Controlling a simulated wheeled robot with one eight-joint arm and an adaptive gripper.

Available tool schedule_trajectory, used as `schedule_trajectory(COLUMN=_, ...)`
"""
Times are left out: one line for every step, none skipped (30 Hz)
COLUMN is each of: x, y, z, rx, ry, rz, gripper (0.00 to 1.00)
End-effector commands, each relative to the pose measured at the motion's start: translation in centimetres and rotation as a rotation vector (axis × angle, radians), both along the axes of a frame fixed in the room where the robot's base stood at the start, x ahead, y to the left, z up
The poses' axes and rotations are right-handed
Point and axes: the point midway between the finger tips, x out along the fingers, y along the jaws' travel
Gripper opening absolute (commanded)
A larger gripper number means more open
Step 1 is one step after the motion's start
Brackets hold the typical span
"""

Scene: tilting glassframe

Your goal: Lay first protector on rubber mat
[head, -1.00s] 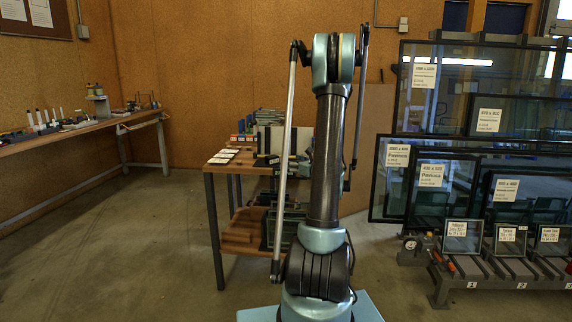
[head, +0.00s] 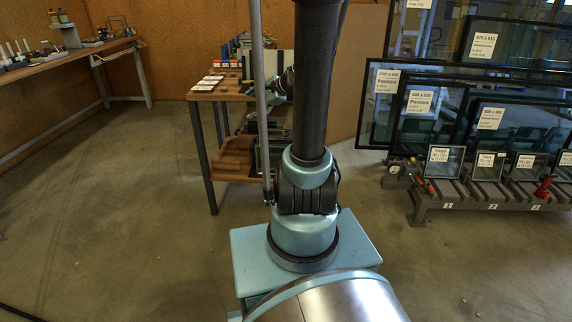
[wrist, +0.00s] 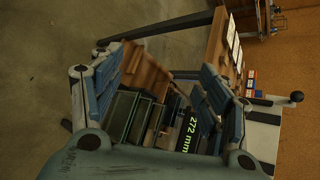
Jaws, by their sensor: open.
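My gripper (wrist: 158,85) is open in the wrist view, its two blue-padded fingers wide apart with nothing held between them. It hangs over the side of a small work table, whose wooden top (wrist: 217,45) shows at the upper right. I cannot make out a protector or the rubber mat for certain.
White cards (head: 208,84) lie on the table's left side, and brown wooden blocks (head: 236,155) sit on its lower shelf. Glass panes (head: 432,110) lean on a numbered rack (head: 480,196) at right. A long bench (head: 70,62) runs along the left. The floor between is clear.

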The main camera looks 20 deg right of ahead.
Motion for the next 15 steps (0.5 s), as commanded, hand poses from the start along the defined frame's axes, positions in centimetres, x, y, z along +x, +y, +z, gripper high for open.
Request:
schedule_trajectory(x=-1.6, y=0.6, z=-0.2, rx=-0.058, ry=-0.005, rz=0.046, gripper=0.69)
schedule_trajectory(x=-2.4, y=0.8, z=-0.4, rx=-0.096, ry=-0.009, rz=0.075, gripper=0.69)
schedule_trajectory(x=-3.5, y=1.0, z=-0.7, rx=-0.146, ry=-0.013, rz=0.113, gripper=0.69)
schedule_trajectory(x=-4.4, y=1.2, z=-0.9, rx=-0.183, ry=-0.017, rz=0.144, gripper=0.69)
schedule_trajectory(x=-5.2, y=1.3, z=-1.1, rx=-0.221, ry=-0.019, rz=0.174, gripper=0.69)
schedule_trajectory(x=-6.4, y=1.5, z=-1.4, rx=-0.269, ry=-0.024, rz=0.215, gripper=0.69)
schedule_trajectory(x=-7.2, y=1.5, z=-1.6, rx=-0.305, ry=-0.027, rz=0.245, gripper=0.69)
schedule_trajectory(x=-8.1, y=1.6, z=-1.8, rx=-0.34, ry=-0.03, rz=0.276, gripper=0.69)
schedule_trajectory(x=-9.3, y=1.6, z=-2.2, rx=-0.388, ry=-0.033, rz=0.319, gripper=0.69)
schedule_trajectory(x=-10.1, y=1.6, z=-2.4, rx=-0.423, ry=-0.036, rz=0.351, gripper=0.69)
schedule_trajectory(x=-11.0, y=1.6, z=-2.7, rx=-0.458, ry=-0.039, rz=0.383, gripper=0.69)
schedule_trajectory(x=-12.2, y=1.5, z=-3.0, rx=-0.503, ry=-0.041, rz=0.426, gripper=0.69)
schedule_trajectory(x=-13.0, y=1.4, z=-3.3, rx=-0.538, ry=-0.042, rz=0.46, gripper=0.69)
schedule_trajectory(x=-13.9, y=1.4, z=-3.6, rx=-0.571, ry=-0.045, rz=0.494, gripper=0.69)
schedule_trajectory(x=-15.0, y=1.2, z=-3.9, rx=-0.615, ry=-0.047, rz=0.537, gripper=0.69)
